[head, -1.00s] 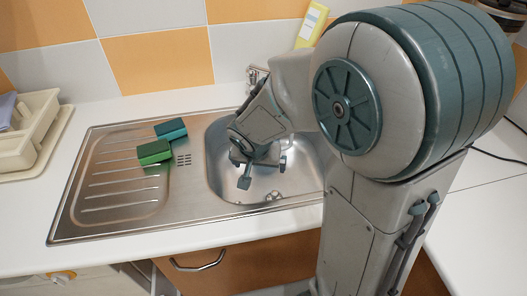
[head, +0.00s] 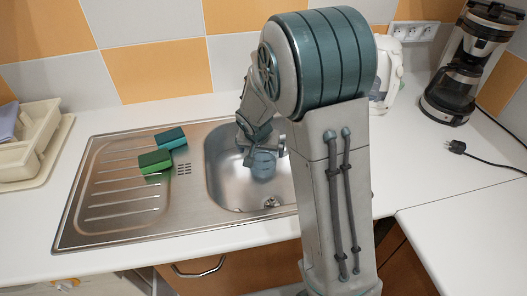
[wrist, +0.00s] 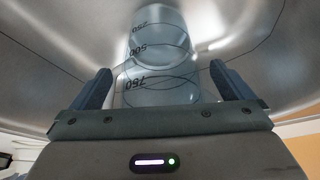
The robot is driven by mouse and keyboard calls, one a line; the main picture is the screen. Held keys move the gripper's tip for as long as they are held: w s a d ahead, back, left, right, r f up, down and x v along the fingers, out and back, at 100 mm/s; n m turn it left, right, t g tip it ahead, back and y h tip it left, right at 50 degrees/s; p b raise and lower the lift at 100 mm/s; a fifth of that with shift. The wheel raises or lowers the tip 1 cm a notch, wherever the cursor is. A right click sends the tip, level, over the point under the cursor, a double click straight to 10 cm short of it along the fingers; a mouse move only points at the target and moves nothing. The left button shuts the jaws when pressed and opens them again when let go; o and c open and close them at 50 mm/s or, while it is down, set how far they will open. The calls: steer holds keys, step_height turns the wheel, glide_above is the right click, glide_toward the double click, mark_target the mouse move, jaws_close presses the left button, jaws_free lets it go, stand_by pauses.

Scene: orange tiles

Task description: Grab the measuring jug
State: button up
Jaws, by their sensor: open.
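The measuring jug (wrist: 158,62) is clear and bluish, with dark marks reading 250, 500 and 750. In the wrist view it lies upper middle, its near part between the two dark fingers of my gripper (wrist: 163,84). The fingers are apart, with a gap visible on each side of the jug. In the head view my gripper (head: 252,152) is low in the sink, beside the bluish jug (head: 263,164), which my arm partly covers. The jug's lower end is hidden behind the gripper body in the wrist view.
The steel sink (head: 226,190) surrounds the gripper with its walls. A green sponge (head: 155,161) and a blue sponge (head: 170,138) lie on the drainboard (head: 110,205). A dish rack (head: 30,150) stands left; a kettle (head: 388,80) and coffee maker (head: 455,75) stand right.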

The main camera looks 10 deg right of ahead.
steer(key=shift+w+d+f+p, duration=0.15)
steer(key=shift+w+d+f, duration=0.15)
steer(key=shift+w, duration=0.3)
steer(key=shift+w+d+f+p, duration=0.15)
steer(key=shift+w+f, duration=0.1)
steer(key=shift+w, duration=0.3)
steer(key=c, duration=1.1)
steer(key=shift+s+r, duration=0.1)
steer(key=shift+r, duration=0.05)
